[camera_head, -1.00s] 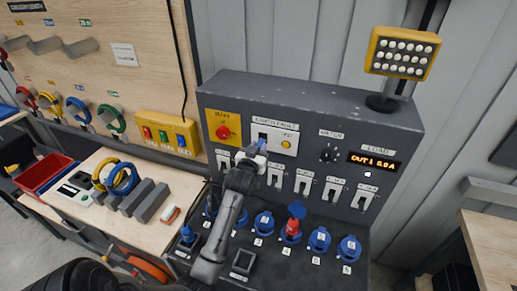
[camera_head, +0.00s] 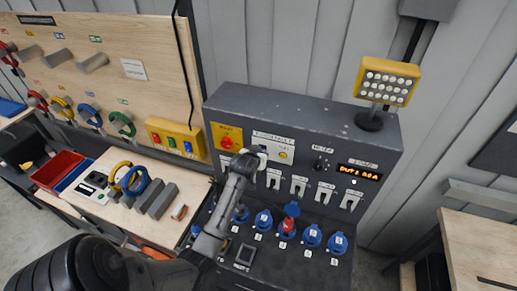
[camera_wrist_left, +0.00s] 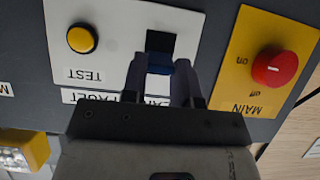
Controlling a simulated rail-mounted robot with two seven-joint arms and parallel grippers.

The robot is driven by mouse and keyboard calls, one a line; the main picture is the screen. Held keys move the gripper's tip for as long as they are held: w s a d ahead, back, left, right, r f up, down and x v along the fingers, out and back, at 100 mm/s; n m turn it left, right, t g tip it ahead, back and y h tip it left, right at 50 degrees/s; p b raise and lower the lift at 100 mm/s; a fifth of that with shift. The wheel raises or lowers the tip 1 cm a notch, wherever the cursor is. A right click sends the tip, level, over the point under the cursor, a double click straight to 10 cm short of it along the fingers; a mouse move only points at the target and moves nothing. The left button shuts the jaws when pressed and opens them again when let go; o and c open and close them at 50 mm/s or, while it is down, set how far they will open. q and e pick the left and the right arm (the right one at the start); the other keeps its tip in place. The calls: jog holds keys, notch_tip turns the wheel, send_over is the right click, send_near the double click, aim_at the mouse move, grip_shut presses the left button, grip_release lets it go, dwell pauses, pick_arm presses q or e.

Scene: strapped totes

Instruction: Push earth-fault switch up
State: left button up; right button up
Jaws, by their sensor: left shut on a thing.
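The earth-fault switch has a blue lever (camera_wrist_left: 160,64) in a dark slot on a white plate (camera_head: 284,141), beside a yellow test button (camera_wrist_left: 82,39). My left gripper (camera_wrist_left: 160,80) is at this switch, its two fingers on either side of the blue lever, shut on it. The wrist view shows the panel upside down. In the head view my left gripper (camera_head: 257,154) and arm cover most of the switch, so the lever's position is hard to tell there. My right gripper is not in view.
A red main knob on a yellow plate (camera_head: 227,137) is just left of the switch. A water knob (camera_head: 321,163) and load display (camera_head: 360,173) are to the right. Several white switches and blue sockets (camera_head: 263,220) lie below. A lamp (camera_head: 388,82) stands on top.

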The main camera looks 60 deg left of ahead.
pick_arm(q)
jog(key=shift+w+a+r+g+h, duration=0.1)
jog(key=shift+r+g+h, duration=0.35)
jog(key=shift+g, duration=0.35)
jog(key=shift+f+h, duration=0.1)
jog(key=shift+h, duration=0.15)
jog(key=o, duration=0.9)
jog(key=b+v, duration=0.2)
jog(key=v, duration=1.2)
jog(key=shift+w+b, duration=0.2)
jog(key=shift+b, duration=0.1)
